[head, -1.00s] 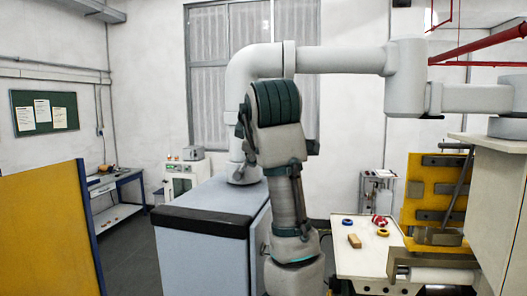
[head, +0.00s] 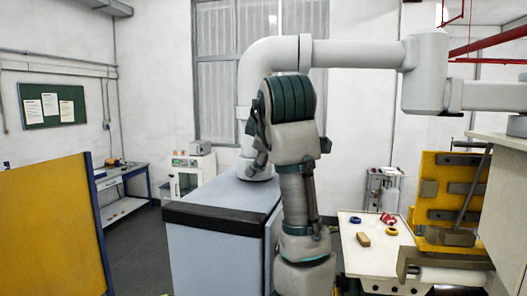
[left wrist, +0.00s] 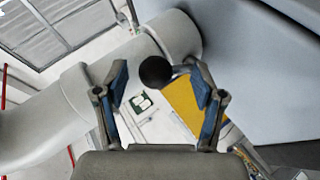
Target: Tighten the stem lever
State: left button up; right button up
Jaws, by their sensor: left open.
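My left gripper (left wrist: 160,95) shows in the left wrist view with two blue-padded fingers spread apart. A round black knob (left wrist: 155,71) appears between the fingertips; I cannot tell its depth, whether it is touched, or whether it belongs to the stem lever. In the head view a dark slanted bar (head: 473,187) stands on a yellow fixture (head: 430,193) at the right; I cannot tell whether this is the stem lever. A grey arm with dark green ribs rises in the middle of the head view, and no gripper fingers show there. My right gripper is in neither view.
A large white jointed arm (head: 355,53) stands on a blue-grey cabinet (head: 215,245) and reaches right. A small white table (head: 365,260) holds tape rolls and a block. A yellow panel (head: 45,230) stands at the left. Dark floor (head: 140,245) is clear between panel and cabinet.

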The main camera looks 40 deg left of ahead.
pick_arm(q)
jog(key=shift+s+d+r, duration=0.1)
jog(key=shift+d, duration=0.1)
jog(key=v, duration=1.1)
jog(key=shift+d+r, duration=0.15)
jog(key=shift+d, duration=0.2)
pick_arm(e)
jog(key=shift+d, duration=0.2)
pick_arm(q)
jog(key=shift+c, duration=0.2)
